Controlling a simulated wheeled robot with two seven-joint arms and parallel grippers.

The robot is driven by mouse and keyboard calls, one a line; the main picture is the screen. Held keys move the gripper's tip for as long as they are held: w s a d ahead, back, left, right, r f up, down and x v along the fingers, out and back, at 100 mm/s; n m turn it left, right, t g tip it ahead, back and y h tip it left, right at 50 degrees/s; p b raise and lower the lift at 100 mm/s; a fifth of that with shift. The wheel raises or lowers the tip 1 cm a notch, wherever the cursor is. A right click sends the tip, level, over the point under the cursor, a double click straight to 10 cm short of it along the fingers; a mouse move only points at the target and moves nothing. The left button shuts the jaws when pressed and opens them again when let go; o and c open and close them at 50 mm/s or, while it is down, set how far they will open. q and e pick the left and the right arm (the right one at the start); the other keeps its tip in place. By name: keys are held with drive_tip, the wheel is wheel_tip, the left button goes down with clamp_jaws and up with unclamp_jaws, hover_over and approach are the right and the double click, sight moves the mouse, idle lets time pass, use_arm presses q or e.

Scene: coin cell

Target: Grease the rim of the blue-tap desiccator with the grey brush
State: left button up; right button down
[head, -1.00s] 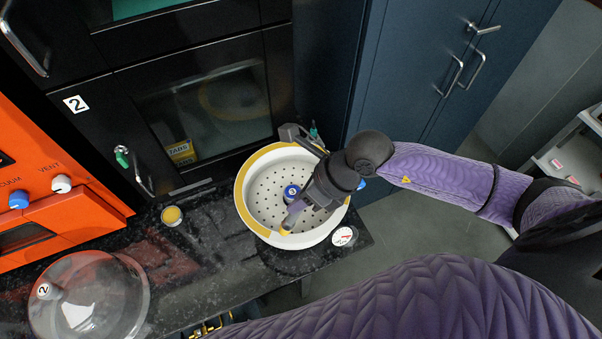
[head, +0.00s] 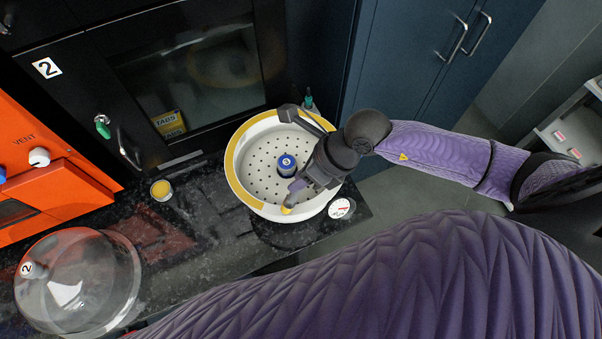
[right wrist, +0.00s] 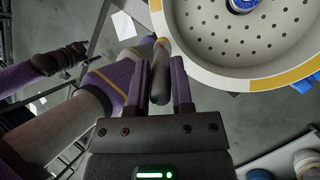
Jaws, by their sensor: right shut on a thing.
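The desiccator base (head: 233,178) is a white bowl with a wide rim and a perforated plate, near the counter's right end. Yellow grease covers the rim's left arc; a yellow stretch (right wrist: 282,80) also shows in the right wrist view, with bare white rim beside it. A blue piece (right wrist: 303,84), apparently the tap, sits just outside the rim. My right gripper (right wrist: 161,88) is shut on the grey brush (right wrist: 158,88). In the head view this gripper (head: 297,190) is over the near rim, the brush tip at or touching it. My left gripper (right wrist: 75,50) seems to show, small and dark.
A blue-capped container (head: 287,164) stands on the plate. A small yellow-filled pot (head: 161,190), a clear dome lid (head: 78,285) marked 2 and a round gauge (head: 341,208) are on the dark counter (head: 205,235). An orange oven (head: 50,180) stands left.

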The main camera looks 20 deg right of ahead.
drive_tip(key=shift+f+b, duration=0.5)
drive_tip(key=shift+f, duration=0.15)
idle(1.7)
drive_tip(key=shift+r, duration=0.1)
wheel_tip(320, 180, up, 7)
drive_tip(key=p, duration=0.6)
drive_tip(key=shift+p, duration=0.35)
